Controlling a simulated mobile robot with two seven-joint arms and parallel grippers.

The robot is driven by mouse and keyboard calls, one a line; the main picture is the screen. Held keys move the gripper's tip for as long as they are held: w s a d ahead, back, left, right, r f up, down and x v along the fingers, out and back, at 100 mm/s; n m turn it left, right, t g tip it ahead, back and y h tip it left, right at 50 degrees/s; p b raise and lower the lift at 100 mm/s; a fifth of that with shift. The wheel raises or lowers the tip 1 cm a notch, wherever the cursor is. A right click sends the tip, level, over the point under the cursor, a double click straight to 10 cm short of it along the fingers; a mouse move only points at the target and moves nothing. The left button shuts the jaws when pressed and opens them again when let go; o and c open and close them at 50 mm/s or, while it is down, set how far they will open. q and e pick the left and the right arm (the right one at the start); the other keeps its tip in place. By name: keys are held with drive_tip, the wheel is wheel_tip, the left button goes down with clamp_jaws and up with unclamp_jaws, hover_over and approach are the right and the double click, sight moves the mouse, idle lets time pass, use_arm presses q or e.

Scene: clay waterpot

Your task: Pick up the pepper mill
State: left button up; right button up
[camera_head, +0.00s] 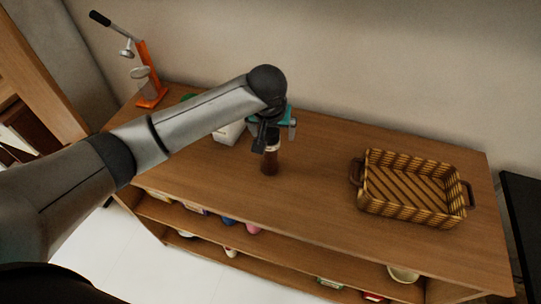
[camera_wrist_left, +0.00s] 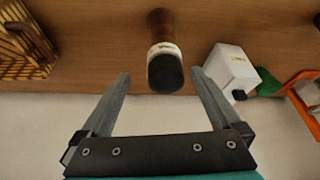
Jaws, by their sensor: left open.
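The pepper mill (camera_head: 269,161) stands upright on the wooden cabinet top (camera_head: 320,160). It has a dark brown body, a pale label band and a black top. My left gripper (camera_head: 266,139) is above it and hides part of its upper end. In the left wrist view the mill (camera_wrist_left: 162,55) shows between the two fingertips, with a gap on each side. My left gripper (camera_wrist_left: 161,76) is open and empty there. I cannot tell from these views how far the fingertips reach down beside the mill. My right gripper is not in view.
A white box (camera_head: 228,131) stands left of the mill, partly behind my arm. An orange lever press (camera_head: 150,90) is at the back left. A woven basket (camera_head: 415,215) with handles is to the right. The top between mill and basket is clear. Shelves below hold several items.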

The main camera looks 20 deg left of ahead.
sight(270, 142)
use_arm(q)
drive_tip(key=x, duration=0.3)
drive_tip(key=s+x, duration=0.1)
drive_tip(key=x, duration=0.1)
drive_tip(key=shift+w+a+f+b, duration=0.1)
drive_tip(key=shift+a+f+b, duration=0.2)
drive_tip(key=shift+f, duration=0.05)
drive_tip(key=shift+w+f, duration=0.2)
drive_tip(key=shift+f, duration=0.15)
drive_tip(key=shift+c, duration=0.4)
clamp_jaws()
